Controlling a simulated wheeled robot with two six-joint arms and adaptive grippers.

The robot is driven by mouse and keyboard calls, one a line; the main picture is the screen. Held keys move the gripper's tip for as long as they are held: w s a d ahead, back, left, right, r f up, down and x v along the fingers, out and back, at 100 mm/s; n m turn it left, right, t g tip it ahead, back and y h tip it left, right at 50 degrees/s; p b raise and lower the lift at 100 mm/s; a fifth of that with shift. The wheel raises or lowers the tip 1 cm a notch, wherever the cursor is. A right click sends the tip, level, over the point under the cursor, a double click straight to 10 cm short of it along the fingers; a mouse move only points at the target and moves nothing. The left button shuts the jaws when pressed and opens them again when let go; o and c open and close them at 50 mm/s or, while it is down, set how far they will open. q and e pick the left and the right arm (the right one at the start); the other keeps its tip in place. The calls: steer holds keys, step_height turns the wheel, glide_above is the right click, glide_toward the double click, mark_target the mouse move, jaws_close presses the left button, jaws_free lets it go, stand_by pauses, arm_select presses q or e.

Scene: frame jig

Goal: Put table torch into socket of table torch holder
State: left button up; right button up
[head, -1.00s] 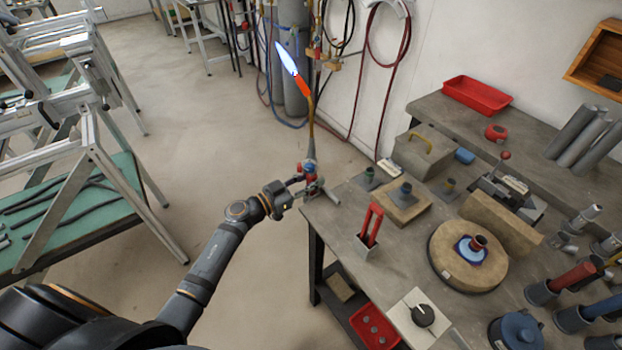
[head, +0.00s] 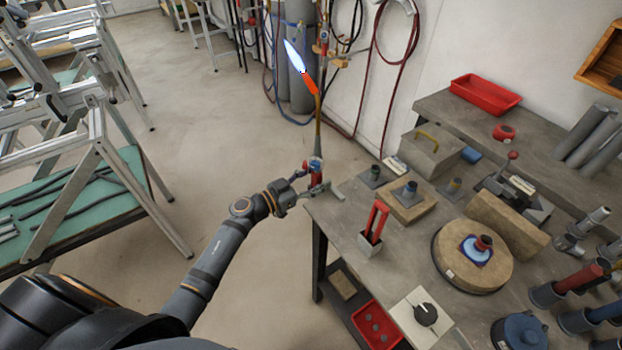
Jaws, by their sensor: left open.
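The table torch (head: 316,167) stands upright at the near left corner of the workbench, with red and blue parts low on its body. Its thin brass neck rises to an orange-red tip, and a blue-white flame (head: 294,55) points up and left. A grey metal bracket (head: 328,190) sits at the bench corner by the torch's foot; it looks like the torch holder, but I cannot tell whether the torch is in its socket. My left gripper (head: 302,186) is open, its fingers at the torch's lower body from the left; contact is unclear. My right gripper is out of view.
Gas cylinders and hoses stand behind the flame.

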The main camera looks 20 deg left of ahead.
arm_select(q)
steer(key=v, duration=1.1)
steer(key=shift+s+a, duration=0.3)
steer(key=shift+r, duration=0.1)
